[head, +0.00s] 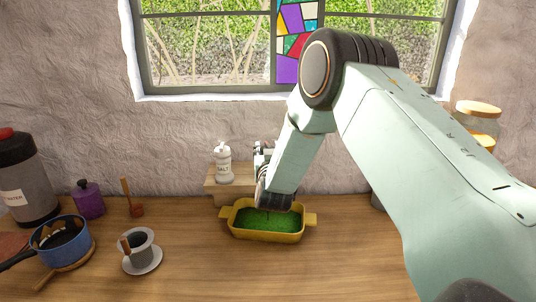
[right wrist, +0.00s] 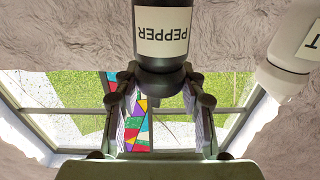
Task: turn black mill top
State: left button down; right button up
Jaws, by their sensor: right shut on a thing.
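The black mill (right wrist: 162,35) with a white PEPPER label fills the upper middle of the right wrist view, which is upside down. Its dark top (right wrist: 160,84) is between the two fingers of my right gripper (right wrist: 158,92), which is shut on it. In the head view my right gripper (head: 262,152) is by the small wooden shelf against the wall, and the black mill is hidden behind my gripper and arm. My left gripper is not in view.
A white salt mill (head: 222,163) stands just left on the wooden shelf (head: 226,189). A yellow dish (head: 266,235) with green contents sits below my right wrist. A blue pot (head: 62,243), a cup (head: 139,246) and a purple jar (head: 88,200) stand left. The front counter is clear.

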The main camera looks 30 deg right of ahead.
jog(key=m+g+h+b, duration=0.1)
jog(key=m+g+h, duration=0.1)
jog(key=m+g+h+b, duration=0.1)
jog(key=m+g+h, duration=0.1)
jog(key=h, duration=0.1)
jog(key=shift+a+f+m+g, duration=0.1)
jog(key=shift+f+m+g, duration=0.1)
jog(key=shift+m+g, duration=0.15)
jog(key=m+g+h+b, duration=0.2)
jog(key=g, duration=0.1)
jog(key=m+g+h+b, duration=0.1)
jog(key=m+g+b, duration=0.1)
jog(key=g, duration=0.1)
jog(key=shift+f+m+g+b, duration=0.1)
jog(key=shift+m+g+b, duration=0.15)
jog(key=shift+b, duration=0.1)
jog(key=shift+m+g+h+b, duration=0.5)
jog(key=shift+m+g+b, duration=0.8)
jog(key=shift+g+b, duration=0.75)
jog(key=shift+r, duration=0.2)
jog(key=o, duration=1.2)
jog(key=shift+d, duration=0.2)
jog(key=shift+r, duration=0.1)
